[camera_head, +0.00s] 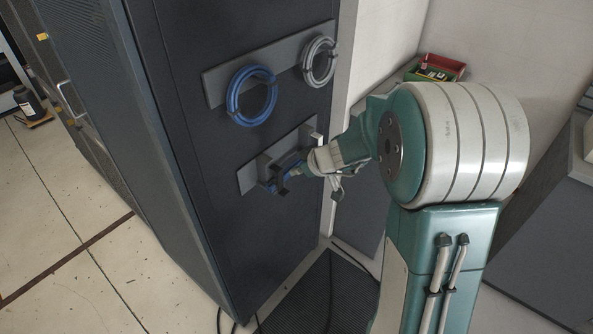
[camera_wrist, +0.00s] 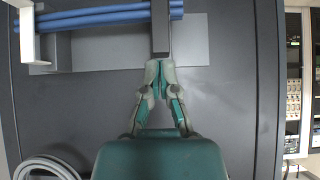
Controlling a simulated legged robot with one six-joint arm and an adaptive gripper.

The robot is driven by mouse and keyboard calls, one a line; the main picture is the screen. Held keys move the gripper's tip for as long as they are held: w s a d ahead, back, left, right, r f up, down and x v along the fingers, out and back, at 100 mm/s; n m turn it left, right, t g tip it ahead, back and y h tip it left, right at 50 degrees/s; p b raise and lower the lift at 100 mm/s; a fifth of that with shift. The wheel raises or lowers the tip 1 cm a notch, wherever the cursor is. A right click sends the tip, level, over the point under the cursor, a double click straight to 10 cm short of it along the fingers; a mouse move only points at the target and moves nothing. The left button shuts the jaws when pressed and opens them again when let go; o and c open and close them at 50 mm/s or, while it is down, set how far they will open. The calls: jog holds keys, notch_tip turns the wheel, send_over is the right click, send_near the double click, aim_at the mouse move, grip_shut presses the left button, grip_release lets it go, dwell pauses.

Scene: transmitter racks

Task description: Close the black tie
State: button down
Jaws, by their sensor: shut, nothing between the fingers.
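The black tie (camera_wrist: 161,28) is a dark upright strip at the top of the wrist view, crossing the blue cables (camera_wrist: 100,16). In the head view, the black tie (camera_head: 281,180) shows small and dark at the lower bracket, by the blue cables (camera_head: 291,163). My gripper (camera_wrist: 159,66) is shut and empty, with its fingertips right at the tie's near end. I cannot tell whether they touch it. In the head view, my gripper (camera_head: 303,170) reaches the bracket from the right. Whether the tie is fastened is hard to see.
A light plate (camera_wrist: 105,57) backs the cables, with a white bracket (camera_wrist: 28,38) at the left. A blue coil (camera_head: 251,95) and a grey coil (camera_head: 318,61) hang higher on the dark rack. A red tray (camera_head: 441,66) stands behind my arm.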

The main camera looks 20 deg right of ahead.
jog(key=s+d, duration=0.5)
jog(key=s, duration=0.2)
jog(key=shift+s+d+r, duration=0.25)
jog(key=shift+s+d, duration=0.05)
jog(key=shift+d, duration=0.05)
